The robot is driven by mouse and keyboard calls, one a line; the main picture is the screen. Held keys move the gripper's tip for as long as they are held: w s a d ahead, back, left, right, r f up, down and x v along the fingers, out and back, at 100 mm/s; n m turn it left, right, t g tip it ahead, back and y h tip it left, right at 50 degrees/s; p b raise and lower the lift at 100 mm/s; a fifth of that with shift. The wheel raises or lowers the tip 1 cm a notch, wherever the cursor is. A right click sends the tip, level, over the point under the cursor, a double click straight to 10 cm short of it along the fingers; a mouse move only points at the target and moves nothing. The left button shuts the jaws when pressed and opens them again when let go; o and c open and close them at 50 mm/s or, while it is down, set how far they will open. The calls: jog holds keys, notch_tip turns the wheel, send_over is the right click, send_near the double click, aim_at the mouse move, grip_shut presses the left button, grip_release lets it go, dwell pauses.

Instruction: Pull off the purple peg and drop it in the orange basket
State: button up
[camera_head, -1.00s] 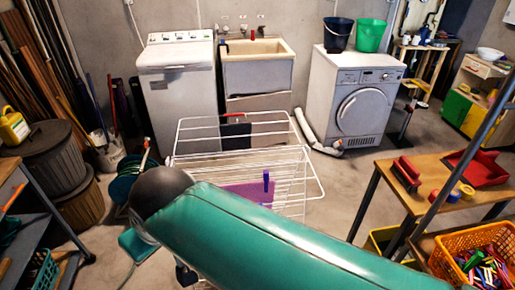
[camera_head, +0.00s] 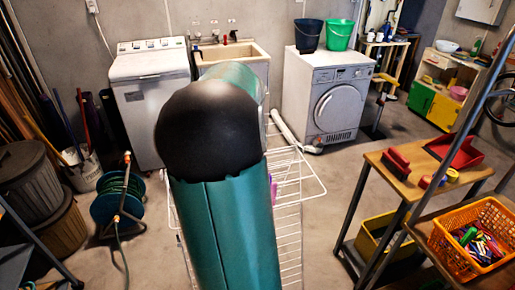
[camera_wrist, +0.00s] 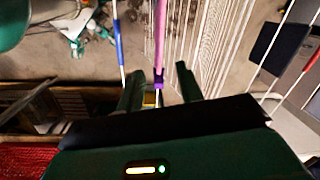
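The purple peg (camera_wrist: 158,79) shows in the wrist view at the lower end of a pink-purple cloth seen edge-on (camera_wrist: 161,30). My gripper (camera_wrist: 159,70) is open, with one dark green finger on each side of the peg and gaps to both. I cannot tell how far the peg is from the fingertips in depth. In the head view my arm hides the gripper and most of the cloth; only a purple sliver (camera_head: 273,188) shows beside it. The orange basket (camera_head: 455,256) stands at the lower right of the head view, with several colourful pegs inside.
The white wire drying rack (camera_head: 290,215) stands behind my arm. A wooden bench (camera_head: 385,160) with red items is at right, beside the basket. A green hose reel (camera_head: 117,200) stands at left. A blue strip (camera_wrist: 119,45) hangs left of the cloth in the wrist view.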

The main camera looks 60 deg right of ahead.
jog(key=s+d+m, duration=0.1)
jog(key=d, duration=0.1)
jog(key=s+d+f+m, duration=0.1)
jog(key=s+d, duration=0.1)
jog(key=s+d+f+m+g, duration=0.1)
jog(key=s+d, duration=0.1)
jog(key=shift+s+d, duration=0.1)
jog(key=shift+d, duration=0.2)
jog(key=shift+a+f, duration=0.1)
jog(key=shift+f, duration=5.3)
grip_shut()
jog(key=shift+w+r, duration=0.2)
jog(key=shift+r, duration=2.85)
